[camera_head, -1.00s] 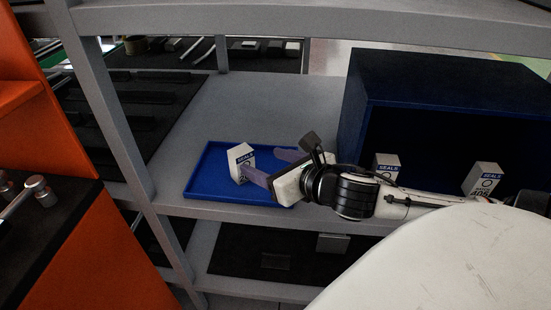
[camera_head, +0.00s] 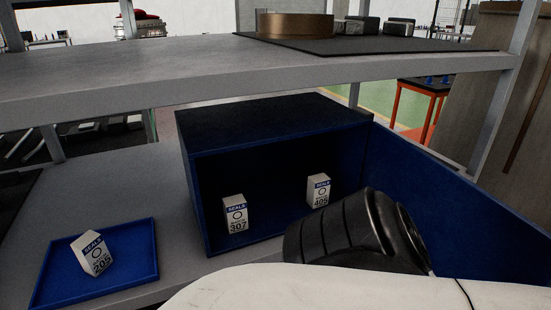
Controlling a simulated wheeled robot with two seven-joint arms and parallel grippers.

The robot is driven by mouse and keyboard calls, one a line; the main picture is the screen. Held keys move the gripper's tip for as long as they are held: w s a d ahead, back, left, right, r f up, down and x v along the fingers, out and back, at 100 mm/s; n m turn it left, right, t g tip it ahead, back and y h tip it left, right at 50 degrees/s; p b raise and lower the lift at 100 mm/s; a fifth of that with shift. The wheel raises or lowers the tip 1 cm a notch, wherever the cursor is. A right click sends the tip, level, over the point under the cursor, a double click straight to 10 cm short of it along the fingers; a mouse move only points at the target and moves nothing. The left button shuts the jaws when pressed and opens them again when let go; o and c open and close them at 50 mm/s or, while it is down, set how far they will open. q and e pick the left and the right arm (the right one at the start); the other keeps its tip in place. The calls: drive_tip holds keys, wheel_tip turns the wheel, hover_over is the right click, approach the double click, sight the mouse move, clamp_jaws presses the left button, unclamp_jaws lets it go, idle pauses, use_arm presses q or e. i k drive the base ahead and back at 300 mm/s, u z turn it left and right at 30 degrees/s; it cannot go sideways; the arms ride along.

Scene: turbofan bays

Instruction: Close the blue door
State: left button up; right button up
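The blue door (camera_head: 448,205) stands open, swung out from the right side of a dark blue box-shaped cabinet (camera_head: 275,126) on the shelf. The cabinet's front is open. Inside are a white SEALS carton marked 307 (camera_head: 235,214) near the left and another marked 405 (camera_head: 318,191) further right. A third carton marked 205 (camera_head: 93,253) rests on a blue tray (camera_head: 148,262) left of the cabinet. A black arm joint and white link of mine cover the lower right and hide the door's lower part. Neither of my grippers shows.
A grey upper shelf (camera_head: 190,70) runs above the cabinet, bearing a brown ring (camera_head: 295,25) on a dark mat. A shelf post (camera_head: 505,110) stands behind the door at right. The grey shelf surface between tray and cabinet is bare.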

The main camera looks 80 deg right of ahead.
sight(467, 232)
drive_tip(key=u, duration=0.05)
drive_tip(key=k, duration=2.55)
drive_tip(key=z, duration=1.5)
drive_tip(key=i, duration=1)
drive_tip(key=u, duration=1.25)
drive_tip(key=k, duration=0.75)
drive_tip(key=z, duration=0.45)
